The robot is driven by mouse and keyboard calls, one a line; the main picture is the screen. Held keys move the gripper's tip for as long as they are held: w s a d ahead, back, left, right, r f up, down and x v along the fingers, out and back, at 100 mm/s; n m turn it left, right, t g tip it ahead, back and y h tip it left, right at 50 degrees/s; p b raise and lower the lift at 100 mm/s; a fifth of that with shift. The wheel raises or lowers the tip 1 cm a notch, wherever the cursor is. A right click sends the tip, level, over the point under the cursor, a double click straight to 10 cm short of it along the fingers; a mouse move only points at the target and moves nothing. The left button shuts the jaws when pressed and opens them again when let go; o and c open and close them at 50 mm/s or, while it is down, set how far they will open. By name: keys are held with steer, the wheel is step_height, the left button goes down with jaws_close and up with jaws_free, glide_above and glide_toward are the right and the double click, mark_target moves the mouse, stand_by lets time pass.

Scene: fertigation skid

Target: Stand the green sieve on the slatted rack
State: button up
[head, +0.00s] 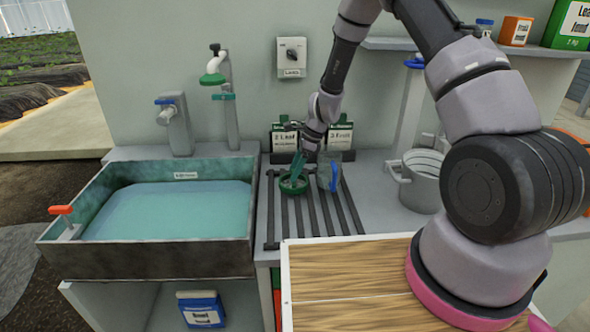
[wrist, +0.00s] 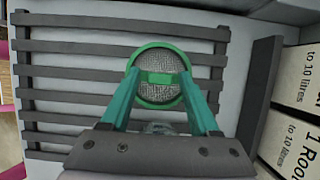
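The green sieve (head: 292,186) sits on the dark slatted rack (head: 318,217), near its back left part. In the wrist view the sieve (wrist: 160,97) shows as a round green rim with grey mesh and a green bar across its middle, over the rack's slats (wrist: 75,71). My gripper (head: 297,165) reaches down over the sieve. In the wrist view its teal fingers (wrist: 160,88) are spread wide, one at each side of the rim, with the green bar free between them. Whether a fingertip touches the rim I cannot tell.
A clear jug with a blue handle (head: 333,176) stands close right of the sieve. Labelled boxes (head: 284,137) stand behind the rack. A metal pot (head: 420,182) is to the right, a water-filled basin (head: 168,210) to the left. The rack's front slats are bare.

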steer(key=shift+r, duration=0.1)
steer(key=s+d+r+n+t, duration=0.1)
steer(key=s+d+r+n, duration=0.2)
steer(key=r, duration=0.8)
steer(key=s+d+r+n+t, duration=0.15)
steer(key=d+r, duration=0.35)
steer(key=r, duration=0.6)
steer(key=s+d+r+n+t, duration=0.1)
steer(key=s+d+r+n, duration=0.15)
steer(key=r, duration=0.85)
steer(key=s+d+r+n+t+h, duration=0.1)
steer(key=s+d+r+n+t, duration=0.1)
steer(key=s, duration=0.7)
steer(key=s+d+r+n+t+h, duration=0.1)
steer(key=s+d+r+n, duration=0.4)
steer(key=s, duration=0.5)
step_height(320, 180, up, 4)
steer(key=shift+d+f+t+h, duration=0.25)
steer(key=shift+d+t+h, duration=0.1)
steer(key=shift+d, duration=0.7)
